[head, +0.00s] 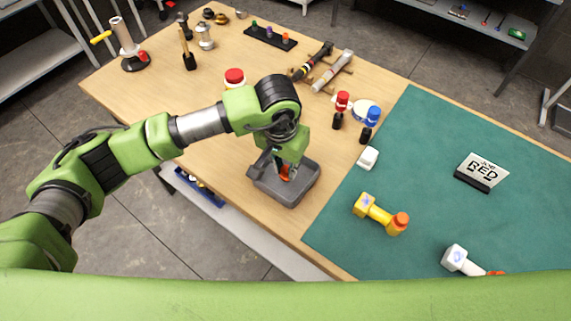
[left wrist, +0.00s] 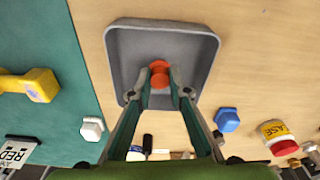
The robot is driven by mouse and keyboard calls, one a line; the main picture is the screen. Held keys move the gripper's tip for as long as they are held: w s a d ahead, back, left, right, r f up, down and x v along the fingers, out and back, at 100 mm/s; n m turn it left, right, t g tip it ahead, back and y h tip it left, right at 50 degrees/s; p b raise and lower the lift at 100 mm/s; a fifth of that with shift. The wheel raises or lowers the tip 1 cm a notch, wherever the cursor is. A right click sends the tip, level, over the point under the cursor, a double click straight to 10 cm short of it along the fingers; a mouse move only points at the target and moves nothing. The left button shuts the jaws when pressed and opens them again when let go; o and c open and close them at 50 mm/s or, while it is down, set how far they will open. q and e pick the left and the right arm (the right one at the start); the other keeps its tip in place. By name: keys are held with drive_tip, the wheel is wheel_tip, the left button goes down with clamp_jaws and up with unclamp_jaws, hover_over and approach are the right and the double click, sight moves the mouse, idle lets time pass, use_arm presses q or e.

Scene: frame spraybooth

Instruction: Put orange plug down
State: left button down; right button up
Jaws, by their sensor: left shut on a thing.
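The orange plug (left wrist: 159,74) is between the fingertips of my left gripper (left wrist: 160,88), which is shut on it. In the left wrist view the plug shows over the inside of a grey tray (left wrist: 200,60). In the head view the tray (head: 296,191) stands on the wooden table, with my left gripper (head: 287,172) over it and a bit of the orange plug (head: 285,173) showing. I cannot tell whether the plug touches the tray floor. My right gripper does not show.
A green mat (head: 430,160) covers the table's right part. On it are a yellow piece with an orange end (head: 380,214), a white piece (head: 459,260), a small white block (head: 368,158) and a RED sign (head: 482,172). Red-topped (head: 341,108) and blue-topped (head: 370,124) tools stand behind the tray.

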sight(283, 178)
use_arm(q)
drive_tip(key=shift+f+b, duration=0.2)
drive_tip(key=shift+b, duration=0.1)
drive_tip(key=c, duration=1.9)
unclamp_jaws()
drive_tip(key=shift+r, duration=0.1)
drive_tip(key=shift+r+p, duration=0.2)
drive_tip(key=shift+p, duration=0.15)
drive_tip(key=shift+r+b, duration=0.3)
wheel_tip(283, 178, up, 11)
drive_tip(key=s+b, duration=0.1)
drive_tip(key=b, duration=0.2)
drive_tip(key=shift+s+a, duration=0.15)
drive_tip(key=shift+a, duration=0.2)
drive_tip(key=shift+r, duration=0.1)
